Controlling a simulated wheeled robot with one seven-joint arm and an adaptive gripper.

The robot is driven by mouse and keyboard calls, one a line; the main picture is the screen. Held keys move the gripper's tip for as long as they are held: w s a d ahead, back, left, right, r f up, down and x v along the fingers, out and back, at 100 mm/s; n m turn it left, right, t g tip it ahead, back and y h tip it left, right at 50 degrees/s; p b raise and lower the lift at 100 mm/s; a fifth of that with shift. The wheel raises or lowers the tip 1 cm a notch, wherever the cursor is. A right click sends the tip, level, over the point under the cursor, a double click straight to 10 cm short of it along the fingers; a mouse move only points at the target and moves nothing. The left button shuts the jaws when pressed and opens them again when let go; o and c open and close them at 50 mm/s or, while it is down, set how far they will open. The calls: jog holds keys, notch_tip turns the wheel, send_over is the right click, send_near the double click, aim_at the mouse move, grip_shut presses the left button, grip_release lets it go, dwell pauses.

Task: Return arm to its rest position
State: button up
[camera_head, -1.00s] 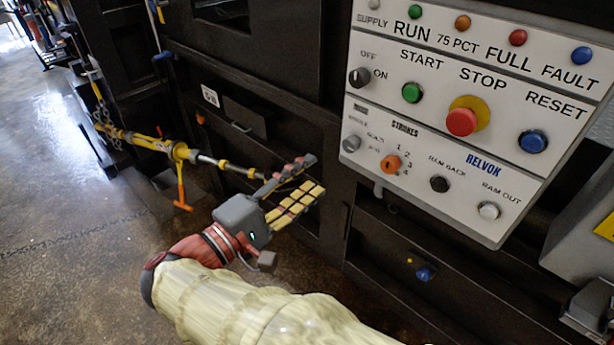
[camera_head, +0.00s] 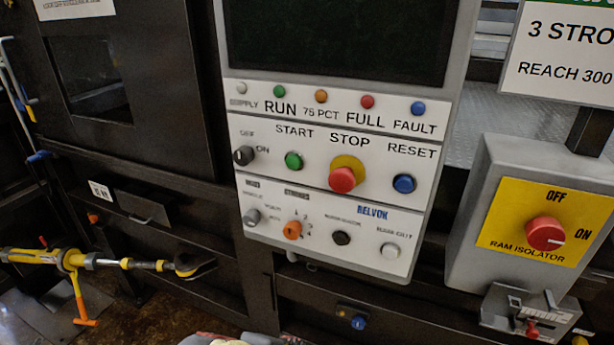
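Only a small piece of my arm (camera_head: 232,341), cream with some red and grey, shows at the bottom edge of the head view. My gripper is not in view, so its fingers and whether they hold anything are hidden. The arm piece is low in the picture, below the control panel (camera_head: 372,245). No part of my arm is seen against the panel's buttons.
The panel carries a red STOP button (camera_head: 342,180) and other controls. A yellow RAM ISOLATOR box (camera_head: 505,215) stands at right, its red knob (camera_head: 545,234) facing me. A yellow ratchet bar (camera_head: 40,256) with an orange handle (camera_head: 83,300) is at lower left.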

jog(key=s+d+r+m+y, duration=0.1)
jog(key=d+r+m, duration=0.2)
jog(key=d, duration=0.4)
jog(key=d+r+m+y, duration=0.1)
jog(key=d+r+m, duration=0.1)
jog(key=d+m, duration=0.4)
jog(key=s+d+r+m+y+p, duration=0.1)
jog(key=d+r+m+y, duration=0.1)
jog(key=d+m, duration=0.3)
jog(key=d+r, duration=0.1)
jog(key=d, duration=0.3)
jog(key=shift+s+r, duration=0.3)
jog(key=shift+s, duration=0.05)
dwell(0.5)
